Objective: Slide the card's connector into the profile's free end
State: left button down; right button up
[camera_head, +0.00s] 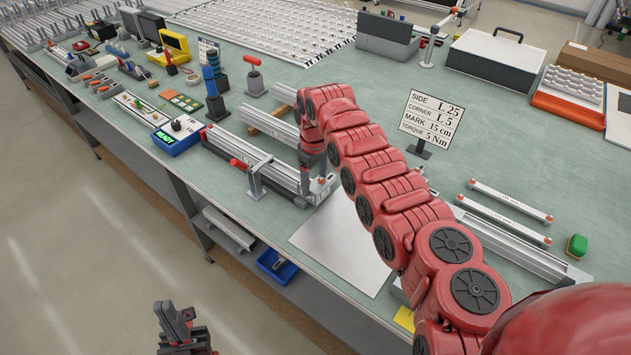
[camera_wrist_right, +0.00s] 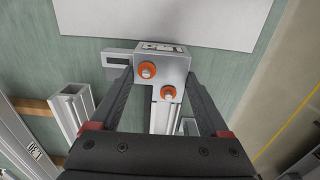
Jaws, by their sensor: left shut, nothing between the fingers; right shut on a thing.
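The card (camera_head: 432,118) stands on the bench and reads SIDE L 25, CORNER L 5, MARK 15 cm, TORQUE 5 Nm. My right gripper (camera_wrist_right: 160,74) is shut on a grey corner connector (camera_wrist_right: 172,60) with two orange-ringed screws; its label is too small to read. One connector leg points left in the wrist view. A silver profile (camera_wrist_right: 163,118) lies in line below the connector; whether the other leg is inside it is hidden. In the head view the profile (camera_head: 280,172) lies by a red-handled clamp, my right gripper (camera_head: 321,184) at its near end. My left gripper (camera_head: 178,318) is shut, empty, over the floor.
A white sheet (camera_head: 345,245) lies on the bench beside the connector. Another profile (camera_wrist_right: 72,112) lies parallel, near a wooden strip (camera_wrist_right: 32,105). A blue READY box (camera_head: 178,140) stands left.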

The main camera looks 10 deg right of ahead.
jog(key=o, duration=1.3)
jog(key=shift+a+r, duration=0.1)
notch_tip(320, 180, up, 9)
jog(key=b, duration=0.3)
notch_tip(320, 180, up, 8)
jog(key=p, duration=0.4)
send_over(313, 182)
jog(key=shift+s+r, duration=0.1)
jog(key=shift+r, duration=0.1)
jog(key=shift+f, duration=0.1)
